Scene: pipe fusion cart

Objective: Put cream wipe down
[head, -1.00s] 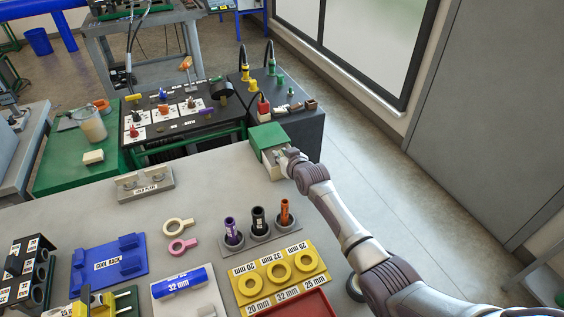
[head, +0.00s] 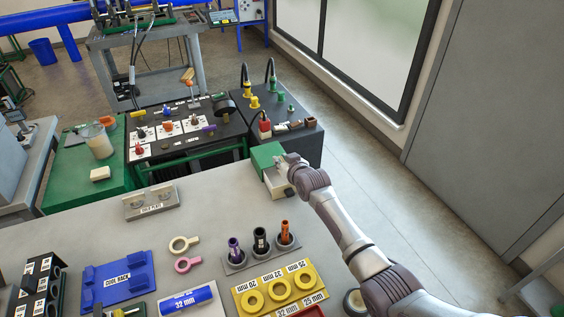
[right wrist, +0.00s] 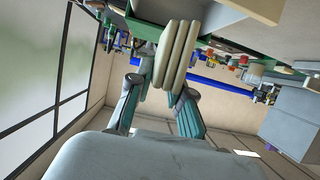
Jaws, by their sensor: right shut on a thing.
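In the right wrist view a ribbed cream wipe (right wrist: 176,54) sits between the fingers of my right gripper (right wrist: 163,90), which is shut on it. In the head view my right gripper (head: 287,164) is at the far right corner of the grey table, right beside a green-topped box (head: 266,154) with a pale front. The wipe cannot be made out there, and I cannot tell whether it touches the box. My left gripper is not in view.
The grey table (head: 95,230) holds a blue cool rack (head: 118,280), a grey hold plate (head: 150,204), two ring tools, three upright pipes and a yellow ring tray (head: 278,290). Beyond its edge stand a green bench (head: 75,190) with a cream block (head: 100,174) and a black cart (head: 165,150).

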